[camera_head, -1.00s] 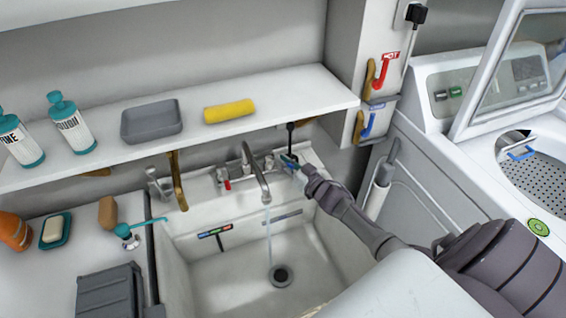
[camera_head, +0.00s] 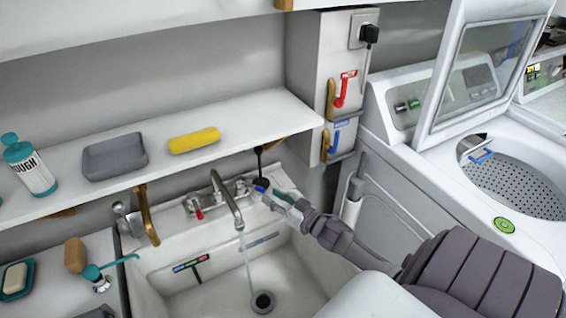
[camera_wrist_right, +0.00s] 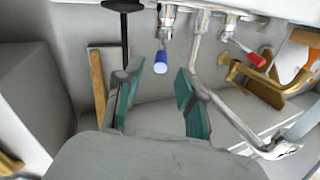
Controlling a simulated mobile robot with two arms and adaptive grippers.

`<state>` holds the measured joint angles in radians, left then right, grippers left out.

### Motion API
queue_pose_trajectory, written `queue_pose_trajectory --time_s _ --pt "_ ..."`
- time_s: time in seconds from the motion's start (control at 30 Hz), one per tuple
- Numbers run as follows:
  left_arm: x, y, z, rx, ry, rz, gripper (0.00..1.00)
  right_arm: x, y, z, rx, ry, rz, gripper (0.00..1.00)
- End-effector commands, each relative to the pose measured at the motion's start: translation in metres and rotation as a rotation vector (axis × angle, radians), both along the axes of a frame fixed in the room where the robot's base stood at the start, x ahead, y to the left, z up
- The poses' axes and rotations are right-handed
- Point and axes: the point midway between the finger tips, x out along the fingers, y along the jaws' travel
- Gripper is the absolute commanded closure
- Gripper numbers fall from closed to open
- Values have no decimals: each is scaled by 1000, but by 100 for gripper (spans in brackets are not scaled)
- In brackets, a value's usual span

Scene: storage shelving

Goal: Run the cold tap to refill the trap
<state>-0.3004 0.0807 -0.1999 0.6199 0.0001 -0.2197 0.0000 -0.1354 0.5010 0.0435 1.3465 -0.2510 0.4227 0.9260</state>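The cold tap's blue handle (camera_head: 261,185) is at the right of the faucet, at the back of the white sink (camera_head: 190,300). It also shows in the right wrist view (camera_wrist_right: 160,62). Water (camera_head: 249,268) runs in a thin stream from the metal spout (camera_head: 226,201) towards the drain (camera_head: 262,302). My right gripper (camera_head: 277,196) is at the blue handle. In the wrist view its teal-padded fingers (camera_wrist_right: 160,88) are apart, with the handle just beyond the gap between them and no grip on it. My left gripper is not in view.
The hot tap's red handle (camera_head: 196,212) is left of the spout. A shelf (camera_head: 240,124) above the sink holds a grey tray (camera_head: 114,156), a yellow roll (camera_head: 194,140) and a bottle (camera_head: 31,168). An open top-loading washer (camera_head: 500,240) stands at right.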

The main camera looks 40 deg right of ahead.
Motion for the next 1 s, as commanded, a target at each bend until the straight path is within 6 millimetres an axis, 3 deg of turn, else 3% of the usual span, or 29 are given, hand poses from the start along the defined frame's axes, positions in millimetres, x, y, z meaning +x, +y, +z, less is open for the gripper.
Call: queue_pose_trajectory --time_s 0.1,0.3,1.0 --pt "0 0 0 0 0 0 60 -22 -3 -1 1 2 0 61" --pt "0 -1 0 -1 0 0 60 -39 -5 1 0 -1 1 61" --pt "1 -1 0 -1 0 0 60 -40 -6 1 0 -1 1 61"
